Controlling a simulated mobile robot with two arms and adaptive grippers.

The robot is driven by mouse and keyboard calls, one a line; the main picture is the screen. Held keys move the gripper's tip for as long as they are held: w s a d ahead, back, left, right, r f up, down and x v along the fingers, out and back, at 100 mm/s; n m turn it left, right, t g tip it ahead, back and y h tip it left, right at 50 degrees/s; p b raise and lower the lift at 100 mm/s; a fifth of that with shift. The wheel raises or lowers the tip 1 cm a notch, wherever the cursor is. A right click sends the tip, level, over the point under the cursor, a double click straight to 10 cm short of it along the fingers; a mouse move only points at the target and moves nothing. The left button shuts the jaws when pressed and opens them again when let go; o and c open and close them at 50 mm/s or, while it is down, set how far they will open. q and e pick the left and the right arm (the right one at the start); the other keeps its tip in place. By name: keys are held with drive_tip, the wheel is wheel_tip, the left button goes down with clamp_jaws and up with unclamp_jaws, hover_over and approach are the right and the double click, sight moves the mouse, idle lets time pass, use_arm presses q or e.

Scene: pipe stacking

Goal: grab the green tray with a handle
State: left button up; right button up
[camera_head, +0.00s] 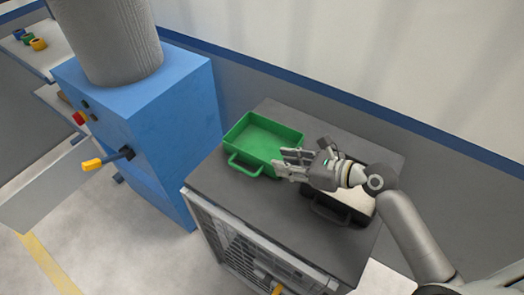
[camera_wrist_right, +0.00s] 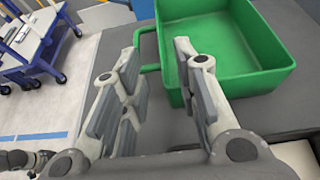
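The green tray (camera_head: 265,140) sits empty on a dark grey cabinet top, its handle (camera_head: 240,169) on the side facing the front. In the right wrist view the tray (camera_wrist_right: 240,45) fills the upper right, and its handle (camera_wrist_right: 149,68) shows in the gap between my fingers. I cannot tell whether a finger touches the tray. My left gripper is not seen in the head view.
A black tray (camera_head: 328,213) with pale contents lies partly under my right gripper. A blue machine (camera_head: 170,110) with a grey cylinder (camera_head: 112,40) and a yellow-tipped lever (camera_head: 93,164) stands left of the cabinet (camera_head: 225,195). A wall is behind. The floor in front is open.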

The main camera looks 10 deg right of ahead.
drive_tip(key=p+x, duration=0.1)
drive_tip(key=x, duration=0.9)
drive_tip(key=shift+w+a, duration=0.1)
drive_tip(key=shift+a, duration=0.15)
drive_tip(key=shift+d, duration=0.1)
drive_tip(key=shift+c, duration=0.3)
clamp_jaws()
